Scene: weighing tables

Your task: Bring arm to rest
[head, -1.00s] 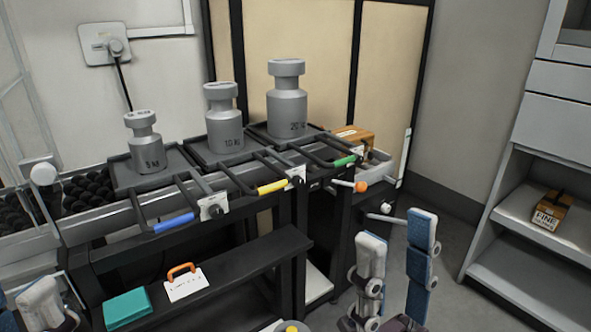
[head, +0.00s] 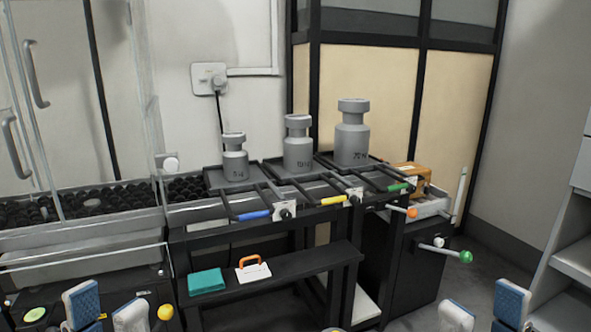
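My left gripper (head: 106,310) is at the bottom left of the head view. Its two blue-and-white padded fingers stand upright and apart, with nothing seen between them. My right gripper (head: 484,310) is at the bottom right, its fingers also upright, apart and empty. Both stand in front of the weighing tables, clear of the weights. The lower parts of both grippers and the arms are cut off by the bottom edge.
Three grey weights, small (head: 235,160), middle (head: 298,148) and large (head: 352,138), stand on black trays. A glass-fronted bin (head: 85,235) is left; a grey shelf (head: 565,235) is right.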

